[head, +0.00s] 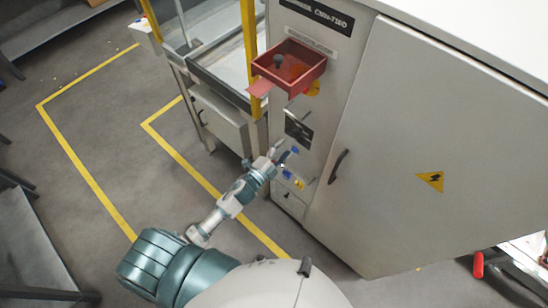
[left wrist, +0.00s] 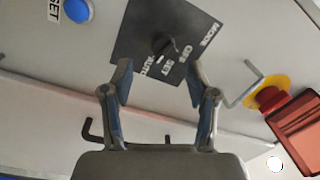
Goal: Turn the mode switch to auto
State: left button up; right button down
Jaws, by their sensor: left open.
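The mode switch is a dark knob (left wrist: 164,44) on a black square plate with white lettering: MODE, OFF, SET and AUTO. The same black plate (head: 298,128) shows small on the front of the grey cabinet in the head view. I cannot tell for sure which label the knob points to. My left gripper (head: 278,152) is close to the cabinet front, just below and left of the plate. In the left wrist view its two fingers (left wrist: 159,84) are spread and empty. The fingertips lie near the lower edge of the plate, with the knob beyond the gap between them.
A red open box (head: 290,66) juts from the cabinet above the plate. The wrist view shows a red button with a yellow base (left wrist: 269,98) and a blue button (left wrist: 77,10). A black door handle (head: 338,166) is to the right. Yellow-marked floor is clear at left.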

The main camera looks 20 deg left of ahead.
pick_arm(q)
jog(key=v, duration=0.6)
jog(key=shift+s, duration=0.2)
jog(key=shift+a+f, duration=0.1)
jog(key=shift+f, duration=0.05)
jog(key=s+a+f+n+g+y+b, duration=0.1)
jog(key=s+a+f+n+g+y, duration=0.2)
jog(key=f, duration=0.9)
jog(key=s+a+f+n+g, duration=0.1)
jog(key=s+f+n+g, duration=0.2)
jog(key=f, duration=1)
jog(key=s+a+f+n+g+y+b, duration=0.1)
jog(key=s+a+f+n+g+y, duration=0.3)
jog(key=f, duration=0.8)
jog(key=s+d+f+n+g, duration=0.1)
jog(key=s+f+g, duration=0.1)
jog(key=s+f, duration=0.4)
jog(key=s+d+f+n+g+h, duration=0.1)
jog(key=s+f, duration=0.5)
jog(key=s, duration=0.8)
jog(key=s+d+f+n+g, duration=0.1)
jog(key=s+f+n+g, duration=0.1)
jog(key=s+f, duration=0.4)
jog(key=s+g, duration=0.1)
jog(key=s, duration=0.4)
jog(key=shift+d+f+b, duration=0.2)
jog(key=shift+f+b, duration=0.1)
jog(key=shift+b, duration=0.05)
